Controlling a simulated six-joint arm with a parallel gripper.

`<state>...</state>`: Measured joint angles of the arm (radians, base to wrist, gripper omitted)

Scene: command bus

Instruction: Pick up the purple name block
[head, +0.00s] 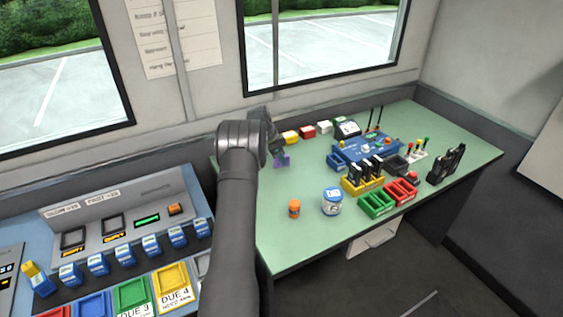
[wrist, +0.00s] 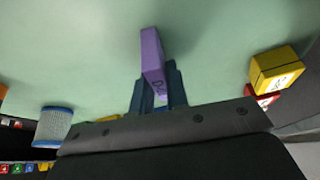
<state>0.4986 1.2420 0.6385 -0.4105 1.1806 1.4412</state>
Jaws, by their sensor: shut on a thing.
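The purple name block (head: 283,161) shows at the tip of my gripper (head: 272,155), at the back left of the green table. In the wrist view the purple block (wrist: 151,52) stands out between the two dark blue fingers of my gripper (wrist: 156,92). The fingers are shut on its near end, and part of its lettering shows beside them. Whether the block touches the table is hard to tell.
A yellow block (head: 290,137), a red block (head: 307,131) and a white block (head: 324,127) stand in a row behind. A blue-lidded jar (head: 332,201) and an orange bottle (head: 294,209) stand in front. Green tabletop (head: 300,180) lies clear between.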

